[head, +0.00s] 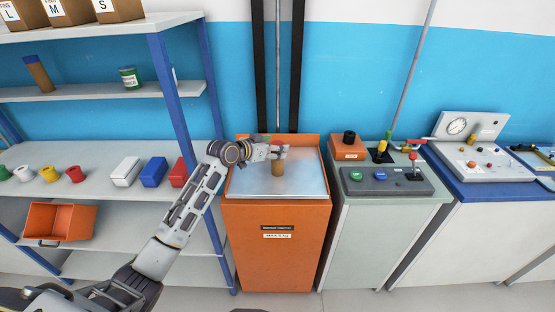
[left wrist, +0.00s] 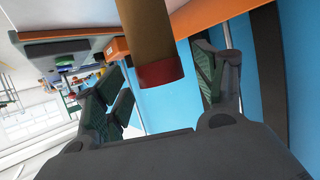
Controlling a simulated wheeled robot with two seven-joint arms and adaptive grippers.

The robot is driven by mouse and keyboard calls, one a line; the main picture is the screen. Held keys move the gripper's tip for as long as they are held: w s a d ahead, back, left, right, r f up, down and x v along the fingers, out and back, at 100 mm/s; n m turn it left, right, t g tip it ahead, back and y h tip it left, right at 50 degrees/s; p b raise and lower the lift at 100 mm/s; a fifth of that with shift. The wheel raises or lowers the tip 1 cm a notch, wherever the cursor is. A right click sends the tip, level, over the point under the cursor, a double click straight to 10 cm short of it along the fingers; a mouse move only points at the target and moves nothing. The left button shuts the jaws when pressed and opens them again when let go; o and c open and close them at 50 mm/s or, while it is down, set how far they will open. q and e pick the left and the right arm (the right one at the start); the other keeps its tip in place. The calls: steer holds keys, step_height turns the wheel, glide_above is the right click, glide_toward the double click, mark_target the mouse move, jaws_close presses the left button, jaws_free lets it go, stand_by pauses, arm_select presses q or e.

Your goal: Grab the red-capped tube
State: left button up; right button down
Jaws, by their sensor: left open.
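The red-capped tube (head: 277,168) is a brown cylinder standing upright on the metal top of an orange cabinet. In the left wrist view its red cap (left wrist: 160,73) and brown body (left wrist: 147,30) show close up. My left gripper (head: 278,152) is at the upper part of the tube and partly hides its cap in the head view. In the left wrist view the gripper (left wrist: 165,95) is open, with a finger on each side of the cap. I cannot tell whether either finger touches it. My right gripper is not in view.
The metal top (head: 245,182) has a raised orange back edge. A shelf unit (head: 165,80) stands to the left, holding a blue-capped brown tube (head: 38,72), a green can (head: 130,78) and an orange bin (head: 60,222). A control panel (head: 388,181) stands to the right.

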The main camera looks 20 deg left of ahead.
arm_select(q)
steer(key=shift+x, duration=1.1)
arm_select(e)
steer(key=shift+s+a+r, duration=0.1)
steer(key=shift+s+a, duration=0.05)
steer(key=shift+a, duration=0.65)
arm_select(q)
steer(key=shift+c, duration=0.4)
steer(key=c, duration=1.4)
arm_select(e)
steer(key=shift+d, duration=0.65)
